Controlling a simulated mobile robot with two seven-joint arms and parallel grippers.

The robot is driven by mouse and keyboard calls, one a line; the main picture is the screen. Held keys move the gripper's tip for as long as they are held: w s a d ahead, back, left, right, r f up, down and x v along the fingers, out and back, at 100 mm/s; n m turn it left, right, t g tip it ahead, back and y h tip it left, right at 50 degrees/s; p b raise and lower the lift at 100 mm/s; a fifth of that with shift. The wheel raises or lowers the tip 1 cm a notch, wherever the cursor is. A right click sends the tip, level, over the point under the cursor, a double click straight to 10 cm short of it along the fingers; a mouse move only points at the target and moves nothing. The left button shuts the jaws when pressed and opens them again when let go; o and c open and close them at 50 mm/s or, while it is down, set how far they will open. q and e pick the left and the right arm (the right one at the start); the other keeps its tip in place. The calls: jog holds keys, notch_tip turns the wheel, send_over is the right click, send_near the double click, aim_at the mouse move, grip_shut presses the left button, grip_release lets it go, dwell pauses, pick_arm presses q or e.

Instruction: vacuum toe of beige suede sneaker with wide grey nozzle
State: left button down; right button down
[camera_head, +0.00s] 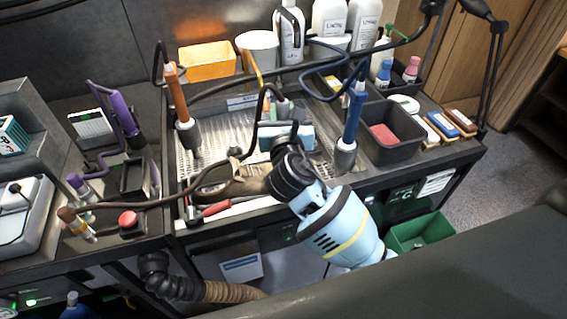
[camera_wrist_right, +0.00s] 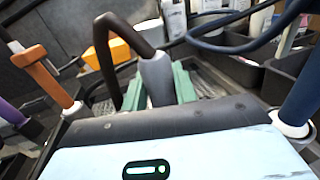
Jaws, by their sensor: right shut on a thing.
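My right gripper (camera_head: 281,112) is shut on a grey nozzle tool (camera_wrist_right: 157,78) with a dark brown hose. In the wrist view its two green fingers (camera_wrist_right: 158,88) stand on either side of the grey body. The nozzle's mouth is hidden beyond the gripper body. In the head view the beige-brown sneaker (camera_head: 248,183) lies on the work table below and left of my wrist, partly covered by it. I cannot tell whether the nozzle touches the sneaker. My left gripper is not in view.
An orange wand (camera_head: 177,95) stands left and a blue wand (camera_head: 353,115) right of the perforated tray (camera_head: 215,135). A dark bin (camera_head: 390,150) with a pink block and several brushes (camera_head: 440,127) lie right. The brown hose (camera_head: 150,203) crosses the front left. Bottles (camera_head: 330,18) stand behind.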

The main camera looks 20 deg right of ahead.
jog(key=shift+r, duration=3.85)
jog(key=shift+f, duration=0.1)
